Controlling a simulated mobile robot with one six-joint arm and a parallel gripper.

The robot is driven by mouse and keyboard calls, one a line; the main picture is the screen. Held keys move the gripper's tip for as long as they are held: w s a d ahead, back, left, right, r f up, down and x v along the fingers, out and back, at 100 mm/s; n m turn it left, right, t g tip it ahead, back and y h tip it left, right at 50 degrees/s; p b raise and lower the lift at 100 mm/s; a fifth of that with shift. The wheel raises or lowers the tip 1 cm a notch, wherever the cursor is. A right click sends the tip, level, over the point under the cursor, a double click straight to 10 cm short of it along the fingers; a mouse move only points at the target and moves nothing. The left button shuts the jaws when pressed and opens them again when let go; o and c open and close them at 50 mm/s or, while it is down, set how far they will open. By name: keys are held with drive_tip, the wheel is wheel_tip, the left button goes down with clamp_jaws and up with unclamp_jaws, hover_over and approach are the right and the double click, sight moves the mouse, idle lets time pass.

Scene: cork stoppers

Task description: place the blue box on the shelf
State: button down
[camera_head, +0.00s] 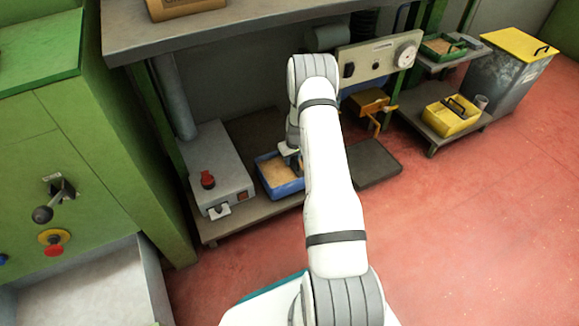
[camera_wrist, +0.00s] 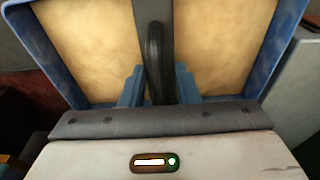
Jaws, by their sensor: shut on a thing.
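The blue box (camera_head: 285,191) has low walls and a tan filling. In the head view it is at the lower deck under the grey bench, right of a grey control unit; I cannot tell whether it rests on the deck or hangs just above it. My gripper (camera_head: 290,158) is at the box's back right part, partly hidden by my arm. In the wrist view the blue box (camera_wrist: 285,50) fills most of the picture.
The grey control unit (camera_head: 217,172) with a red knob stands close left of the box. A dark plate (camera_head: 373,163) lies to the right. A low cart carries a yellow box (camera_head: 452,117), and a green tray (camera_head: 442,46) sits on a shelf behind. The red floor is clear.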

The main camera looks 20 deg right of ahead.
drive_tip(key=shift+f, duration=1.15)
drive_tip(key=shift+b, duration=0.3)
drive_tip(key=shift+f, duration=0.25)
drive_tip(key=c, duration=1.1)
unclamp_jaws()
drive_tip(key=shift+r, duration=0.1)
